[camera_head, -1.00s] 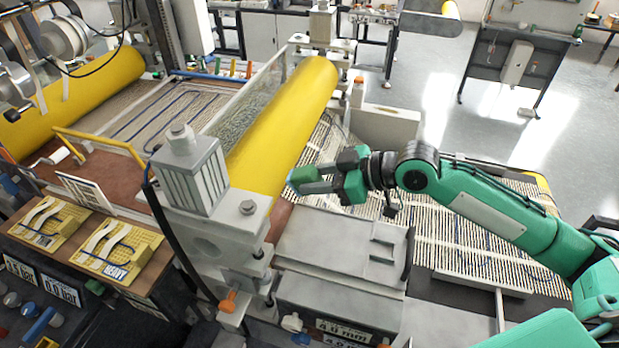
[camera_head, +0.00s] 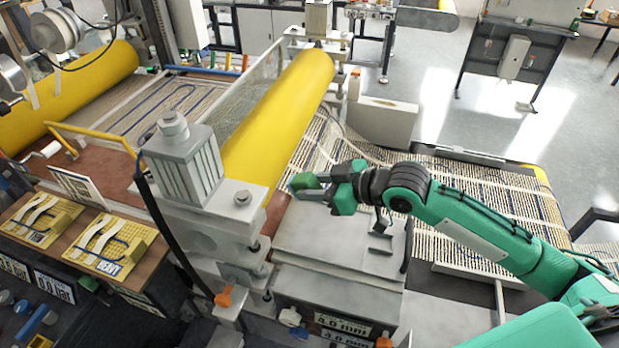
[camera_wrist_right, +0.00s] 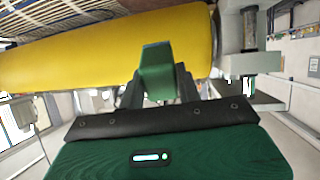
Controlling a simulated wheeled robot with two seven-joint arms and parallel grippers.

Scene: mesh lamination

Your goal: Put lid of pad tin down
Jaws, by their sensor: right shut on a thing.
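How far the lid stands open is unclear. My left gripper is out of view.
The yellow roller (camera_head: 285,115) runs close to the left of my right gripper. A grey roller stand (camera_head: 190,185) with a ribbed block is left of the tin. The striped mesh (camera_head: 480,205) lies behind and under my right arm. Labelled yellow pads (camera_head: 108,246) lie at the left.

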